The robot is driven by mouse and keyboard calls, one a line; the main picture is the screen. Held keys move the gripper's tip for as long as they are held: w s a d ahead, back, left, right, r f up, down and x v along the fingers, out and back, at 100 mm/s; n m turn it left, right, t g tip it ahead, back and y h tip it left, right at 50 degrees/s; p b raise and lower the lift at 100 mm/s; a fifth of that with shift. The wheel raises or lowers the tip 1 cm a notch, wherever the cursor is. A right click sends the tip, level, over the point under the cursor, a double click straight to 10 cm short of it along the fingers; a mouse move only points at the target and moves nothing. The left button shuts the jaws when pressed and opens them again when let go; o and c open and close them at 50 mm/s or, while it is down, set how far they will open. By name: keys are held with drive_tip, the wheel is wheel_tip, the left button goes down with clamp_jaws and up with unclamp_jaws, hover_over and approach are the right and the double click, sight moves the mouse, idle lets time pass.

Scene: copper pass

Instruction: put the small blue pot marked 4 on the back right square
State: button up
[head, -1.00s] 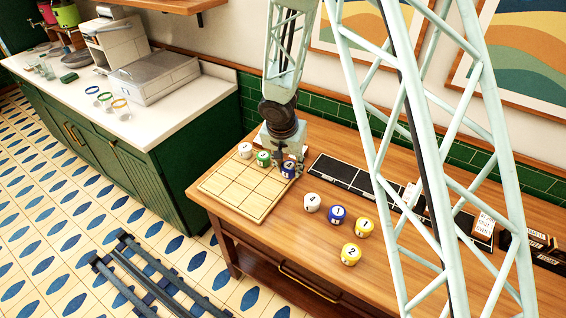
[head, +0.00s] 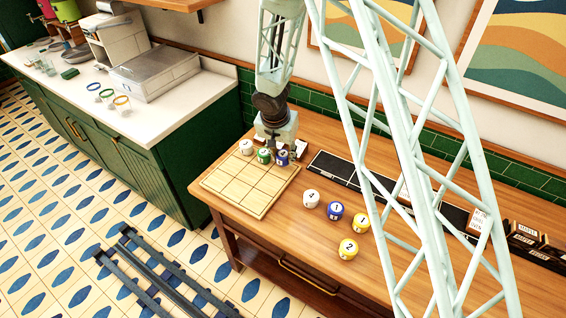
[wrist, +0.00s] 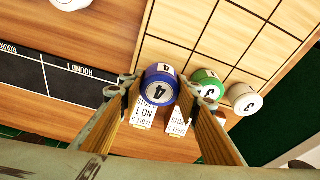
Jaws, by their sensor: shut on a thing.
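The small blue pot marked 4 (head: 282,158) is between the fingers of my gripper (head: 278,150), at the back right corner of the gridded wooden board (head: 240,192). In the wrist view the blue pot (wrist: 159,84) sits between the two fingertips (wrist: 164,88), its 4 showing. My gripper is shut on it. It is over or on the back right square; I cannot tell whether its base touches the board. A green pot (head: 264,156) stands just to its left in the back row, and a white pot (head: 246,147) stands at the back left.
Right of the board stand a white pot (head: 312,199), a blue pot marked 1 (head: 335,211) and two yellow pots (head: 361,221) (head: 348,250). A black strip (head: 330,166) with marked boxes lies behind them. The board's front squares are empty.

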sight(283, 162)
drive_tip(key=shift+f, duration=0.1)
drive_tip(key=shift+f, duration=1.65)
drive_tip(key=shift+f+b, duration=0.15)
drive_tip(key=shift+b, duration=0.2)
drive_tip(key=o, duration=0.9)
drive_tip(key=shift+r+p, duration=0.25)
drive_tip(key=shift+p, duration=0.1)
drive_tip(key=shift+r, duration=0.35)
drive_tip(key=v, duration=1.1)
drive_tip(key=shift+p, duration=0.35)
drive_tip(key=shift+s+a, duration=0.1)
drive_tip(key=shift+s, duration=0.05)
